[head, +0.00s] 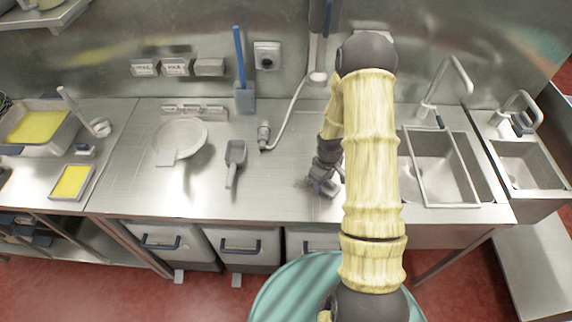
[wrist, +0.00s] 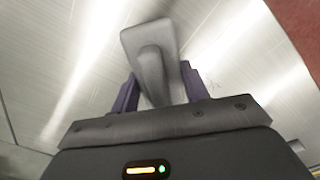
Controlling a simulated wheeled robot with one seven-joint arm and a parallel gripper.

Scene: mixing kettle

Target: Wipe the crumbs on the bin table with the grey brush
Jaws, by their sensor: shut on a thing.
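My gripper (head: 322,178) is low over the steel bin table (head: 270,198), right of its middle, beside my yellow-sleeved arm. In the wrist view my gripper (wrist: 155,92) has its purple fingers shut on a grey piece, which I take to be the grey brush (wrist: 147,45). Its bristles are hidden, and I cannot tell whether it touches the table. A faint dark smudge (head: 302,184) lies on the steel just left of the gripper. It may be crumbs, but it is too small to tell.
A grey scoop (head: 235,160) and a white round pan (head: 181,142) lie to the left. A hose sprayer (head: 264,136) and a blue-handled tool (head: 240,70) stand at the back. A sink (head: 440,165) is on the right. Bins (head: 240,247) stand below.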

